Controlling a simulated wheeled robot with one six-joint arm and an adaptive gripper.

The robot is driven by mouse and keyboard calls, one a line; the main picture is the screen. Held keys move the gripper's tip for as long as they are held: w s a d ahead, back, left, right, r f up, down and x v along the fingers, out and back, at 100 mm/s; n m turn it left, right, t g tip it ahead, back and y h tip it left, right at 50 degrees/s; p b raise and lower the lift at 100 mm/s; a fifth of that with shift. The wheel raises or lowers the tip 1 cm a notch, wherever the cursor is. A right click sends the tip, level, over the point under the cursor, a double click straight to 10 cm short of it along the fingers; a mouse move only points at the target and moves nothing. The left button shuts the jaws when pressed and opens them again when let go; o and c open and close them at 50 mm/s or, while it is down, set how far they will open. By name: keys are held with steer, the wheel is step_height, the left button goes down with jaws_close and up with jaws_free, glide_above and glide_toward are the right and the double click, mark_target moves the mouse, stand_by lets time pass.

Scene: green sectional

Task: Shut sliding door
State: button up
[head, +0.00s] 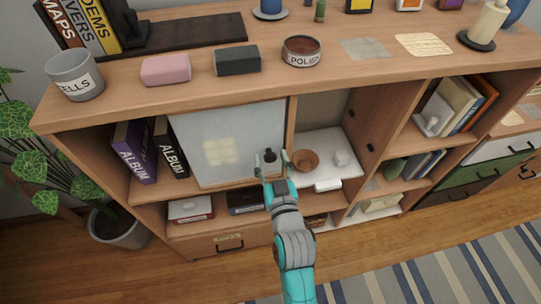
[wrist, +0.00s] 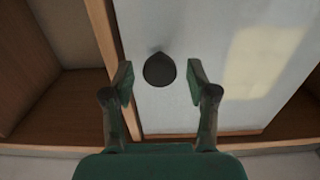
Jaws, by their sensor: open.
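The sliding door (head: 220,125) is a pale, whitish panel in the upper shelf compartment of the wooden cabinet in the head view. Albums show in the open space to its left, and its right edge is near an upright wooden divider (head: 291,112). A dark round knob (head: 270,156) sits low near the door's right edge. My gripper (head: 271,158) is open in front of the door, its fingertips on either side of the knob. In the wrist view the knob (wrist: 160,69) shows between the two open fingers (wrist: 160,80), with visible gaps to both; contact cannot be told.
Two purple and dark albums (head: 134,152) stand left of the door. Right of the divider are a brown bowl (head: 305,160) and a white tray (head: 325,140). The cabinet top holds a grey cup (head: 75,75), pink block (head: 166,70) and polish tin (head: 301,52). A potted plant (head: 122,226) stands left.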

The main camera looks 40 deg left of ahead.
steer(key=shift+w+a, duration=0.4)
steer(key=shift+a, duration=0.1)
jaws_close()
